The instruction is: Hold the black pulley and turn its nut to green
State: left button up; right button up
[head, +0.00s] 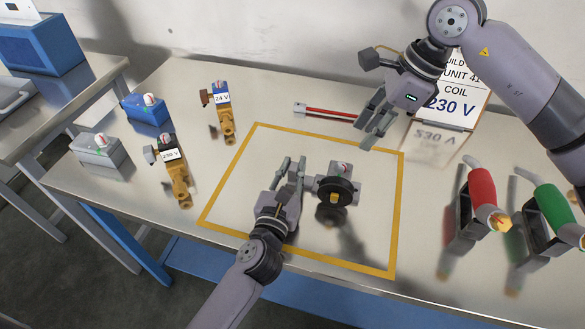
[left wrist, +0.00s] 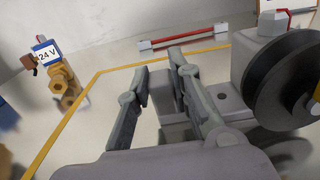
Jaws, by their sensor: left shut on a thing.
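The black pulley (head: 334,191) is a dark disc on a grey block inside the yellow outline; it fills the right side of the left wrist view (left wrist: 285,85). Its yellow nut (head: 334,198) is at the disc's centre. A small white-and-red dome (head: 341,168) sits on top of the block. My left gripper (head: 292,167) is left of the disc, with its fingers around a grey part of the pulley's block (left wrist: 168,105); the exact contact is partly hidden. My right gripper (head: 374,122) is open and empty, above the table behind and right of the pulley, apart from it.
Valves marked 24 V (head: 225,115) and 230 V (head: 178,172), a blue box (head: 146,110) and a grey box (head: 98,152) stand left. A red bar (head: 330,112) lies behind. A sign (head: 455,95) stands back right. Red (head: 481,195) and green (head: 553,210) tools stand right.

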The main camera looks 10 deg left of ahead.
aim_at(341, 164)
jog(key=shift+o, duration=0.4)
dwell(1.3)
jog(key=shift+o, duration=0.3)
jog(key=shift+a, duration=0.1)
jog(key=a+r+n+h, duration=0.2)
jog(key=a+n+h, duration=0.2)
jog(key=n, duration=1)
notch_tip(341, 164, down, 11)
jog(key=shift+s+r, duration=0.1)
jog(key=shift+c, duration=0.6)
grip_shut()
